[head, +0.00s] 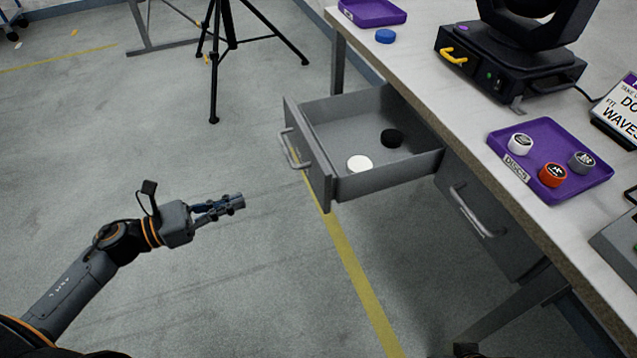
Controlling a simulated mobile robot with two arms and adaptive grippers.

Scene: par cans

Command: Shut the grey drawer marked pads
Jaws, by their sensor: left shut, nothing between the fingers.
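An open grey drawer (391,183) sticks out to the left from under the workbench. Its front panel with a bar handle (294,150) faces left; I cannot see a label on it. A white disc (360,163) and a black disc (392,138) lie inside. My left gripper (240,202) is shut and empty, in the air to the left of and nearer than the drawer front, apart from it. My right gripper does not show clearly.
A second grey drawer (500,225) nearer me is shut. On the workbench (436,115) are a purple tray (535,135) with small pots, a stage light (505,75), a blue disc (386,36) and another purple tray (373,12). A tripod (230,40) stands behind. The floor left of the drawer is clear.

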